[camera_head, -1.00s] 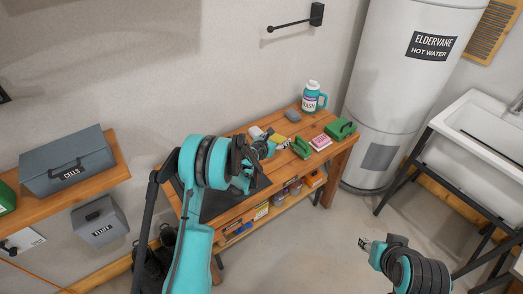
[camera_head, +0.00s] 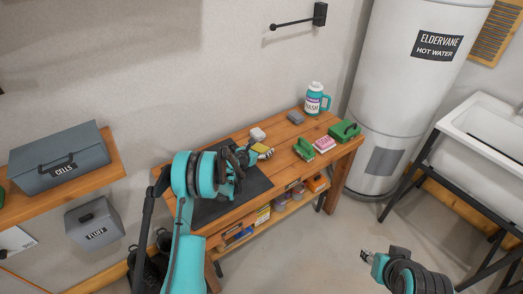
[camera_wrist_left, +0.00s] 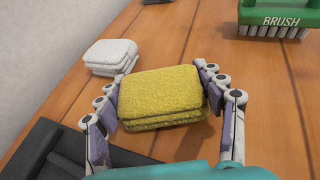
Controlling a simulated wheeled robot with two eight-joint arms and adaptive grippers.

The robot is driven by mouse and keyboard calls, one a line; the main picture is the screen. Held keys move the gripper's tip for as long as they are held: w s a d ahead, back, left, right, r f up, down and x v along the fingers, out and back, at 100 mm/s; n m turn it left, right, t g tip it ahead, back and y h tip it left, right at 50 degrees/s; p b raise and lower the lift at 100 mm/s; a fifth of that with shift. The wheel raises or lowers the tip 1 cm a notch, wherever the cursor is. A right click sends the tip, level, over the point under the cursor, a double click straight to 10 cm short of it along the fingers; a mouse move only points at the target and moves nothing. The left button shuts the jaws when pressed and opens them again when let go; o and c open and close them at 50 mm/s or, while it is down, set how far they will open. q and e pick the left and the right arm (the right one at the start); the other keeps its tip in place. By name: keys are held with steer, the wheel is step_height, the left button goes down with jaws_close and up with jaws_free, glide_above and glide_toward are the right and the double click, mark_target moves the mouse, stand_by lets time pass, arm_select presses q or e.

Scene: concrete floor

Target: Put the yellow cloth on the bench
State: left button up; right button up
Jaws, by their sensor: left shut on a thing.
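The folded yellow cloth (camera_wrist_left: 160,95) is between the two fingers of my left gripper (camera_wrist_left: 168,108), which is shut on it. In the head view the cloth (camera_head: 262,148) shows just past the left gripper (camera_head: 252,158), over the wooden bench (camera_head: 281,136). The cloth is at or just above the bench top; I cannot tell whether it touches. My right gripper (camera_head: 368,255) is at the lower right, over the floor and away from the bench; its fingers are too small to read.
A folded white cloth (camera_wrist_left: 111,55) lies beside the yellow one. A black mat (camera_head: 235,195) covers the bench's left part. Green brushes (camera_head: 345,132), a pink box (camera_head: 324,144), a grey block (camera_head: 295,117) and a wash jug (camera_head: 315,100) stand on the right part.

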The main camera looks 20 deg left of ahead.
arm_select(q)
steer(key=shift+f, duration=0.1)
steer(key=o, duration=1.1)
steer(key=shift+o, duration=0.2)
